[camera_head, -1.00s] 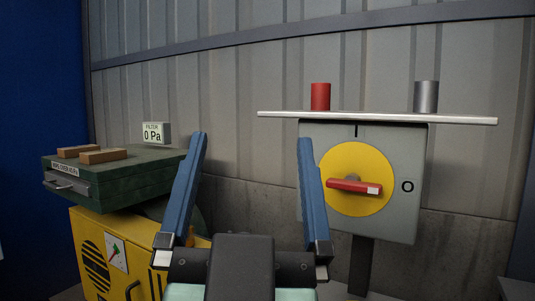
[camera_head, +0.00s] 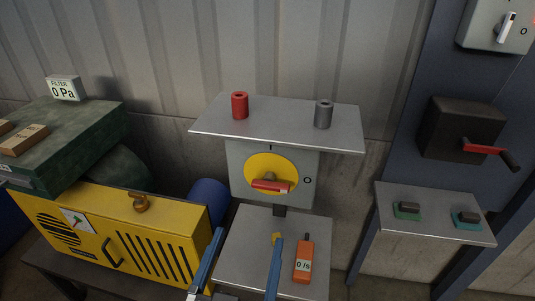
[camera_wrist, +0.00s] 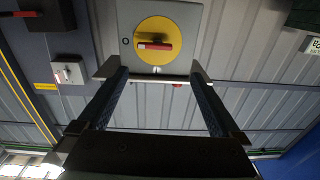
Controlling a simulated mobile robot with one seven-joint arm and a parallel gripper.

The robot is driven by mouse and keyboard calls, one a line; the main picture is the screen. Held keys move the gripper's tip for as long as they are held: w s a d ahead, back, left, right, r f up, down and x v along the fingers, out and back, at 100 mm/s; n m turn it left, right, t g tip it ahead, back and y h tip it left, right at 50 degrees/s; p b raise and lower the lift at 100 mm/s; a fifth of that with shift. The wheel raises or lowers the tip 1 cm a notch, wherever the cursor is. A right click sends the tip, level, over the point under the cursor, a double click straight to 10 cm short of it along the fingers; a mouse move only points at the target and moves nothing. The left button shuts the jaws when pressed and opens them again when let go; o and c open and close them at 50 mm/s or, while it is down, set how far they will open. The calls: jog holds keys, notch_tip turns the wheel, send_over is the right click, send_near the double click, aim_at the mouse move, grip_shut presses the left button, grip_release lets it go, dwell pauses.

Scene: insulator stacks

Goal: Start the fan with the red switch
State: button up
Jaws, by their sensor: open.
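The red switch handle (camera_head: 270,186) sits on a yellow disc (camera_head: 262,165) on the grey switch box. It lies roughly level, its pale end toward the "O" mark at right; the "I" mark is at the top. My gripper (camera_head: 249,236) is open and empty, its blue fingers below and in front of the box. In the wrist view, which looks inverted, the handle (camera_wrist: 154,46) shows just beyond and between the open fingertips (camera_wrist: 158,70), apart from them. The yellow louvred cabinet (camera_head: 115,235) stands at left, with a blue cylinder (camera_head: 209,200) beside it. A filter display (camera_head: 63,89) reads 0 Pa.
A shelf (camera_head: 285,135) with a red and a grey cylinder overhangs the switch. A lower tray (camera_head: 240,245) holds an orange meter (camera_head: 303,258) reading 0 /s. At right are a dark box with a red-handled lever (camera_head: 483,149) and another tray (camera_head: 430,230).

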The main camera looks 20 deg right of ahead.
aim_at(270, 187)
jog(key=p+x, duration=0.2)
jog(key=x, duration=0.4)
jog(key=p+x, duration=0.3)
jog(key=x, duration=0.3)
jog(key=shift+s+d, duration=0.25)
jog(key=shift+d, duration=0.1)
jog(key=c, duration=1.1)
jog(key=shift+o, duration=0.2)
